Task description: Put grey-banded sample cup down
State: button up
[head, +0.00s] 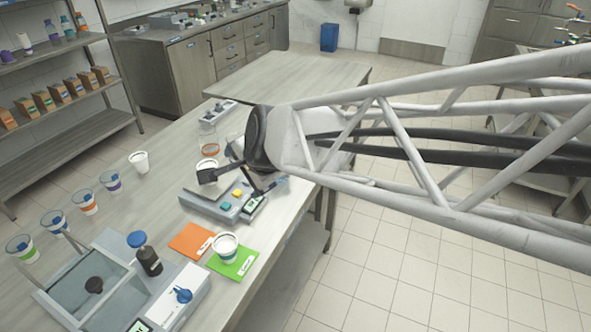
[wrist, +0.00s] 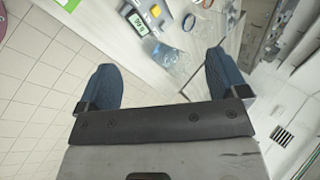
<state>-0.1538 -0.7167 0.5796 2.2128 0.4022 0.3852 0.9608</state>
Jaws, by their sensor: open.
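A white-rimmed cup (head: 224,247) with what looks like a greyish band stands upright on the green card (head: 240,265). Another white cup (head: 208,166) stands by the bench device (head: 222,205), partly behind a dark arm-like part; its band is hidden. A pale cup (head: 139,162) stands alone on the table, its band too faint to tell. My gripper (wrist: 163,82) is open, its two blue-grey fingers wide apart with nothing held between them. In the wrist view a clear object (wrist: 180,62) lies beyond the fingers, by the small green display (wrist: 138,24). In the head view my arm hides part of the device.
Cups with purple (head: 110,182), orange (head: 86,204), blue (head: 55,223) and green (head: 22,248) bands line the left side.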

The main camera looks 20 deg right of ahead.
jog(key=s+d+n+g+h, duration=0.1)
jog(key=s+d+n+g, duration=0.1)
jog(key=s+d+n, duration=0.3)
jog(key=s+d+r+n+g+h, duration=0.1)
jog(key=s+d+n, duration=0.4)
jog(key=s, duration=0.6)
jog(key=n+g+h, duration=0.1)
jog(key=n+g, duration=0.1)
jog(key=shift+n, duration=0.4)
